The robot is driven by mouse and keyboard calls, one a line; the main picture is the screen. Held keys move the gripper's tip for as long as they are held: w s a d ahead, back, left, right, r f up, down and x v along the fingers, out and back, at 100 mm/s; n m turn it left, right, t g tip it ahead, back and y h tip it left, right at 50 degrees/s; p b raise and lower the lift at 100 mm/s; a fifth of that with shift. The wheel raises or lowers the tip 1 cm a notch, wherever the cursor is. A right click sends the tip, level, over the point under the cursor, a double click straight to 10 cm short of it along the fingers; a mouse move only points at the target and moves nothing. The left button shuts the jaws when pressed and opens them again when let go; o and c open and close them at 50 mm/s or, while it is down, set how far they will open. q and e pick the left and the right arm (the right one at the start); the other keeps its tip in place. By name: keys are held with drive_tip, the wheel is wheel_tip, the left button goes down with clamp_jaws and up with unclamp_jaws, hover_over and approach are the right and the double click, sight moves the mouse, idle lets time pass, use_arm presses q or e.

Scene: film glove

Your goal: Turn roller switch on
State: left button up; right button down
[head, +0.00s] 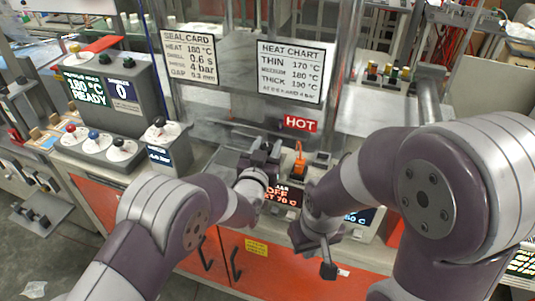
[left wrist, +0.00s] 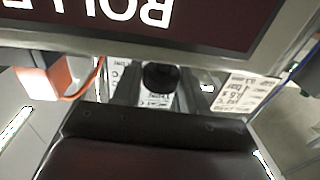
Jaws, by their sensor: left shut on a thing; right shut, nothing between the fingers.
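A dark panel (left wrist: 130,22) with large upside-down white letters, seemingly the start of ROLLER, fills the top of the left wrist view. A black round knob (left wrist: 160,76), apparently the roller switch, shows just below it between my left gripper's fingers. My left gripper (head: 262,152) is shut on this knob, at the back of the bench in the head view, where the gripper hides the knob. Whether the switch is on or off cannot be read. My right gripper (head: 328,264) is shut and empty, low in front of the orange cabinet front.
An orange device (head: 300,163) stands right of my left gripper, near a red HOT sign (head: 300,123). A display (head: 285,195) with red text sits below. A grey control box (head: 105,92) and several knobs stand at left. Clear panels with charts rise behind.

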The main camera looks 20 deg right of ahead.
use_arm(q)
drive_tip(key=shift+w+a+f+m+g+h+b, duration=0.1)
drive_tip(key=shift+f+m+g+h+b, duration=0.15)
drive_tip(key=shift+m+g+h+b, duration=0.8)
drive_tip(key=shift+r+m+g+h, duration=0.15)
drive_tip(key=shift+m+g+h, duration=0.6)
drive_tip(key=shift+h, duration=0.4)
drive_tip(key=shift+r+m+g+h, duration=0.1)
drive_tip(key=shift+m+g+h, duration=0.75)
drive_tip(key=shift+g, duration=0.25)
drive_tip(key=m+g+h, duration=0.1)
drive_tip(key=m+g, duration=0.1)
drive_tip(key=g, duration=0.1)
drive_tip(key=m+g+h, duration=0.1)
drive_tip(key=m+g, duration=0.1)
drive_tip(key=g, duration=0.1)
drive_tip(key=shift+m+h, duration=0.25)
drive_tip(key=shift+m, duration=0.1)
drive_tip(key=m+g, duration=0.1)
drive_tip(key=g, duration=0.2)
drive_tip(key=shift+m, duration=0.3)
drive_tip(key=shift+m+g, duration=1.2)
drive_tip(key=shift+g, duration=1.2)
drive_tip(key=o, duration=0.7)
drive_tip(key=shift+m, duration=0.3)
drive_tip(key=shift+o, duration=1.2)
drive_tip(key=shift+d, duration=0.25)
